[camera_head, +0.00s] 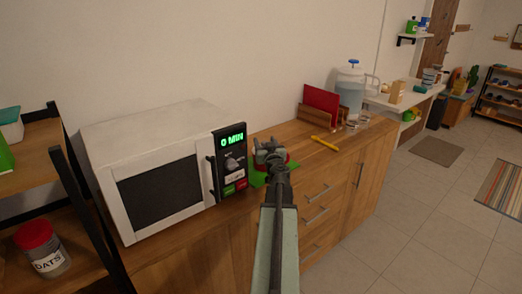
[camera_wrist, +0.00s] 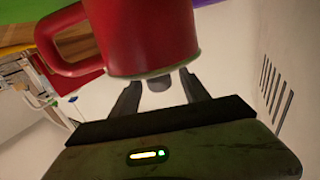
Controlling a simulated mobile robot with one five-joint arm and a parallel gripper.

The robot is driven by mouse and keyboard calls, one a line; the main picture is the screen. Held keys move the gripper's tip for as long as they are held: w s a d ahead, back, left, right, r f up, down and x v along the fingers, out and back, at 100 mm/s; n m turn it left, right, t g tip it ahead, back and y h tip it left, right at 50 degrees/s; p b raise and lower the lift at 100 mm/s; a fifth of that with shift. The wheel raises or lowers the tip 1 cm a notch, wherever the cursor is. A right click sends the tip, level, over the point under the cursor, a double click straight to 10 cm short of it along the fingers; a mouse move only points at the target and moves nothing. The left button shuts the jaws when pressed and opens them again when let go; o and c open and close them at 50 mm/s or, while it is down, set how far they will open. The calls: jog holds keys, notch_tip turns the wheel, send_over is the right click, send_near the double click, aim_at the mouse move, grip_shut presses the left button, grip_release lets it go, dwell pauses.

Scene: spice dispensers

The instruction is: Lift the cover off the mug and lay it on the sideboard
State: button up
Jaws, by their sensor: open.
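A red mug (camera_wrist: 140,35) fills the top of the wrist view, upside down in that picture, with its handle at the left. Its pale cover (camera_wrist: 160,74) shows as a thin edge across the mug's mouth, with a small knob (camera_wrist: 158,85) on it. My gripper (camera_wrist: 160,90) is open, its two fingers on either side of the knob, close to the cover. In the head view my gripper (camera_head: 268,152) is over the sideboard (camera_head: 160,245), hiding most of the mug. A green mat (camera_head: 258,179) shows under the mug.
A white microwave (camera_head: 160,195) stands close at the left of the mug. A yellow utensil (camera_head: 324,143) lies to the right, with a wooden holder (camera_head: 314,118) and a water jug (camera_head: 350,95) behind it. The sideboard top is bare towards its right front.

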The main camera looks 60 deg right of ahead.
grip_shut()
jog(key=shift+r, duration=0.1)
